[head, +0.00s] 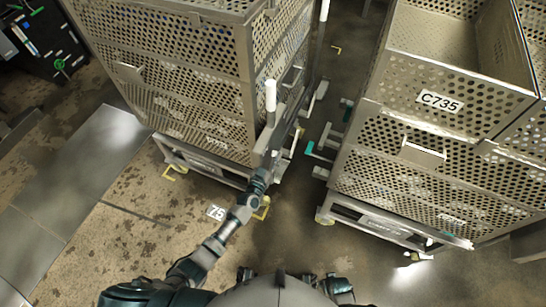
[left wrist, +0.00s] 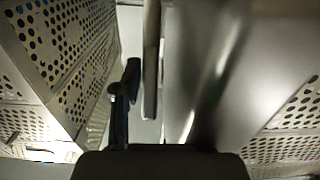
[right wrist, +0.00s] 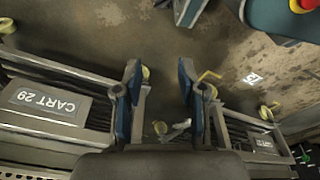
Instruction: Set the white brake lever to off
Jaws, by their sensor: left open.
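An upright lever with a white grip (head: 270,95) stands at the near right corner of the left perforated cart. My left gripper (head: 266,152) is open at the lower part of this lever, below the grip. In the left wrist view a dark finger (left wrist: 130,82) stands beside a pale upright bar (left wrist: 152,65). I cannot tell if they touch. The lever's on or off marking is not readable. My right gripper (right wrist: 161,95) is open and empty above the floor in the right wrist view. A small whitish bar (right wrist: 178,130) shows beyond its fingers.
The left perforated cart (head: 190,70) and the right cart labelled C735 (head: 440,102) flank a narrow floor gap. Low white and teal pedals (head: 312,150) stick into this gap. Another white-topped post (head: 323,12) stands farther back. Stained floor (head: 130,225) is free at the front left.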

